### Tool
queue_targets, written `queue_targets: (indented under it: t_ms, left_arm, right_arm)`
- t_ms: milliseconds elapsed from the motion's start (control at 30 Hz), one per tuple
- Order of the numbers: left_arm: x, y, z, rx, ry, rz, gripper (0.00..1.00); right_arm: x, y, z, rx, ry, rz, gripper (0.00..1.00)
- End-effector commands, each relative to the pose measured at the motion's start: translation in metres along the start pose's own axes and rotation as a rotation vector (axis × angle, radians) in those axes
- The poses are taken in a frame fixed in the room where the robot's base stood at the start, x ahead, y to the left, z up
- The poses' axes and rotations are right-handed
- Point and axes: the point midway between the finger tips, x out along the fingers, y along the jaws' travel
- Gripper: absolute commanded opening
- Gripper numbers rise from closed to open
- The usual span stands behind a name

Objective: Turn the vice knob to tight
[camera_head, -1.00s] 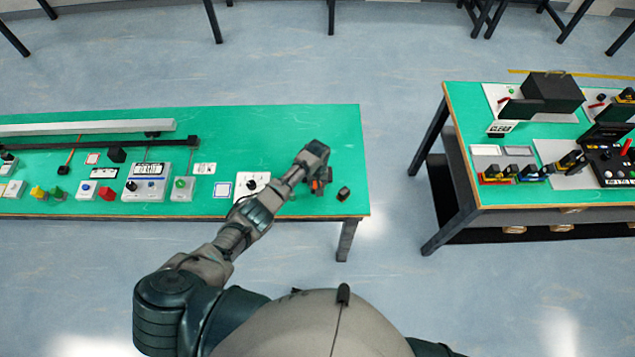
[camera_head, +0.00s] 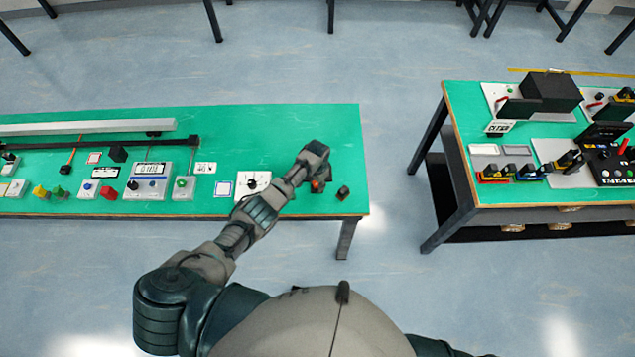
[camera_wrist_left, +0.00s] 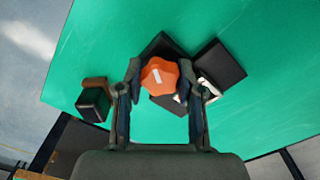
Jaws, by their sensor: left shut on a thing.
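The orange vice knob (camera_wrist_left: 160,76) is a lobed knob with a white mark on its face, in the middle of the left wrist view. My left gripper (camera_wrist_left: 159,88) has its two fingers on either side of the knob and is shut on it. In the head view the gripper (camera_head: 318,180) is over the right end of the green table, and only a bit of the orange knob (camera_head: 316,185) shows beneath it. The dark vice body (camera_wrist_left: 220,66) shows behind and right of the knob, partly hidden. My right gripper is not in view.
A small dark block (camera_head: 343,193) stands right of the gripper near the table's edge. A white dial plate (camera_head: 254,186) and several buttons and boxes lie to the left on the green table (camera_head: 280,130). A second table (camera_head: 462,110) stands apart at the right.

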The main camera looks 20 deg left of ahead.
Motion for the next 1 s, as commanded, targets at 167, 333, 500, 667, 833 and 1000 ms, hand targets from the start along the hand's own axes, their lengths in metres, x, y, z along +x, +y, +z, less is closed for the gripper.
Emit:
queue_targets:
  t_ms: [167, 333, 500, 667, 833, 1000]
  left_arm:
    - [-0.0018, -0.0011, -0.0021, 0.107, 0.006, -0.003, 0.02]
    - [-0.0019, -0.0010, -0.0022, 0.177, 0.006, -0.003, 0.02]
    - [-0.0019, -0.0010, -0.0023, 0.212, 0.006, -0.003, 0.02]
    - [-0.0020, -0.0010, -0.0024, 0.224, 0.006, -0.003, 0.02]
    - [-0.0020, -0.0010, -0.0023, 0.225, 0.007, -0.004, 0.02]
    - [-0.0020, -0.0010, -0.0023, 0.225, 0.007, -0.004, 0.42]
  right_arm:
    - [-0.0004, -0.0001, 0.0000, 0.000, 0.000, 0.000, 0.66]
    - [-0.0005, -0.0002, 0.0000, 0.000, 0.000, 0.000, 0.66]
    - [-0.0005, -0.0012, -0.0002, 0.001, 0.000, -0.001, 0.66]
    - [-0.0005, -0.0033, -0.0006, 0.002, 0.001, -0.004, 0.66]
    - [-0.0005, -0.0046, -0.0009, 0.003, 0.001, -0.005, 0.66]
    - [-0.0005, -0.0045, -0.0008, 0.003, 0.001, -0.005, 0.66]
